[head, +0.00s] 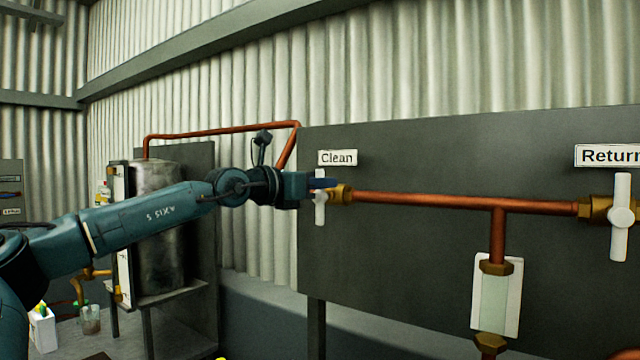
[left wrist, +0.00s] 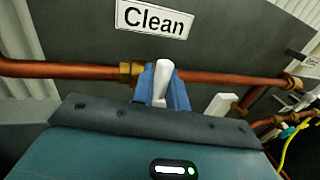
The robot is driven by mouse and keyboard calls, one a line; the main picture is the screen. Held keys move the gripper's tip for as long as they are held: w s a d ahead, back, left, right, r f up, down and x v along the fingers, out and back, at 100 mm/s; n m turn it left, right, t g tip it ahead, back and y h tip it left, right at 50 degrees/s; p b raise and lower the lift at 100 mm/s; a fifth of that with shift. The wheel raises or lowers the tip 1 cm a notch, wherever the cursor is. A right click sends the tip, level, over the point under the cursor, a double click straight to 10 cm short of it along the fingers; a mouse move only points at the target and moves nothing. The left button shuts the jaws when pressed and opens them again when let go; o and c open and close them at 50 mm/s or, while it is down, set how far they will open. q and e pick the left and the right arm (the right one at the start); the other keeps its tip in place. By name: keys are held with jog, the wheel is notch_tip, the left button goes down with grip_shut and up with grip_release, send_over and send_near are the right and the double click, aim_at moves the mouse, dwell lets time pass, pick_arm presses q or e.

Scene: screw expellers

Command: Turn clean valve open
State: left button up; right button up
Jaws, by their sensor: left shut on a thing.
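The clean valve has a white handle (head: 320,208) on a brass body (head: 341,194), under the "Clean" label (head: 337,158) on a grey panel. The handle stands upright in the head view. My left gripper (head: 322,183) reaches it from the left. In the left wrist view, the blue fingers of the left gripper (left wrist: 162,88) are shut on the white handle (left wrist: 161,80), one finger on each side. The fingers cover part of the handle and the valve body behind it. My right gripper is in neither view.
A copper pipe (head: 425,200) runs right from the clean valve to the return valve (head: 621,216), under the "Return" label (head: 607,155). A sight glass (head: 496,297) hangs below the pipe. A metal tank (head: 160,225) stands at the left, behind my left arm.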

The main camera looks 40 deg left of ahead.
pick_arm(q)
grip_shut()
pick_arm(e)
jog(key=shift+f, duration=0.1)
pick_arm(q)
jog(key=shift+a+n+b, duration=0.1)
jog(key=shift+n+b, duration=0.25)
jog(key=shift+n, duration=0.05)
jog(key=shift+a+f+n+b, duration=0.15)
jog(key=shift+n+b, duration=0.35)
jog(key=n+t+y, duration=0.1)
jog(key=n, duration=0.5)
jog(key=a+f+n+t+y, duration=0.1)
jog(key=n+y, duration=0.1)
jog(key=n, duration=0.4)
jog(key=a+f+n+t+y+b, duration=0.1)
jog(key=n+y, duration=0.1)
jog(key=n, duration=0.5)
jog(key=shift+s+a+f, duration=0.15)
jog(key=shift+f, duration=0.1)
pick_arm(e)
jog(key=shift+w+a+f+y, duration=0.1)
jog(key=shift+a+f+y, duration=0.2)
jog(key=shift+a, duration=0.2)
pick_arm(q)
jog(key=shift+n, duration=0.3)
